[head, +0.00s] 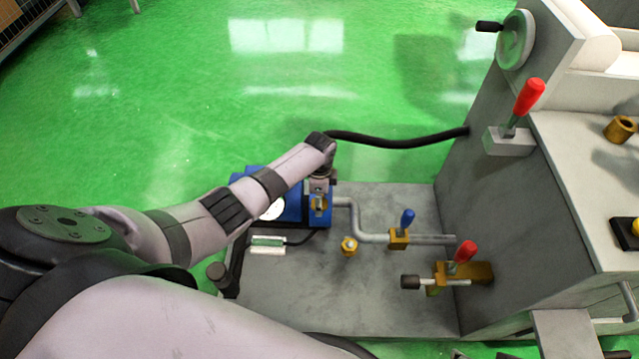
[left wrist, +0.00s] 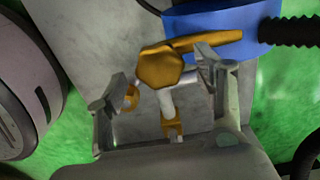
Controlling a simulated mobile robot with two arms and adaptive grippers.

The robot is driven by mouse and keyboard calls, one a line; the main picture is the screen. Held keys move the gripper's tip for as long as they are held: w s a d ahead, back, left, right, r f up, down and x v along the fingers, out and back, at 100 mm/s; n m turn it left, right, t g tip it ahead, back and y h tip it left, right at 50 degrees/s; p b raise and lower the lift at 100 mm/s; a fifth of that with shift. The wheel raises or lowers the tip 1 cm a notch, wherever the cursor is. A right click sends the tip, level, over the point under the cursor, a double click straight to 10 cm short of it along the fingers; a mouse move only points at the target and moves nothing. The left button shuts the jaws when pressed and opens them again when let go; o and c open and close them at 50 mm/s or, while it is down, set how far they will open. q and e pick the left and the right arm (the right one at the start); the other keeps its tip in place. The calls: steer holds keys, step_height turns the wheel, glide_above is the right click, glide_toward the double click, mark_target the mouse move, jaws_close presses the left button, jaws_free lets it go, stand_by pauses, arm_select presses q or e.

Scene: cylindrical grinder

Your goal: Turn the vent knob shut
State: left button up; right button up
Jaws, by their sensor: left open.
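The brass vent knob (left wrist: 160,66) is faceted and sits by the blue unit, at the end of a brass arm. In the head view the knob (head: 319,204) shows just below my left gripper (head: 319,187), partly covered by it. In the left wrist view my left gripper (left wrist: 163,70) is open, with one finger on each side of the knob and gaps to both. I cannot tell how deep the knob sits between the fingers. My right gripper is in neither view.
The blue unit (head: 291,209) has a pipe (head: 368,238) running to a blue-handled valve (head: 399,236). A small brass fitting (head: 349,246) and a red-handled valve (head: 462,263) stand nearby. A black hose (head: 395,143) runs behind to the grey machine (head: 500,200).

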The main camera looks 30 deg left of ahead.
arm_select(q)
step_height(320, 180, up, 9)
stand_by(0.3)
stand_by(0.5)
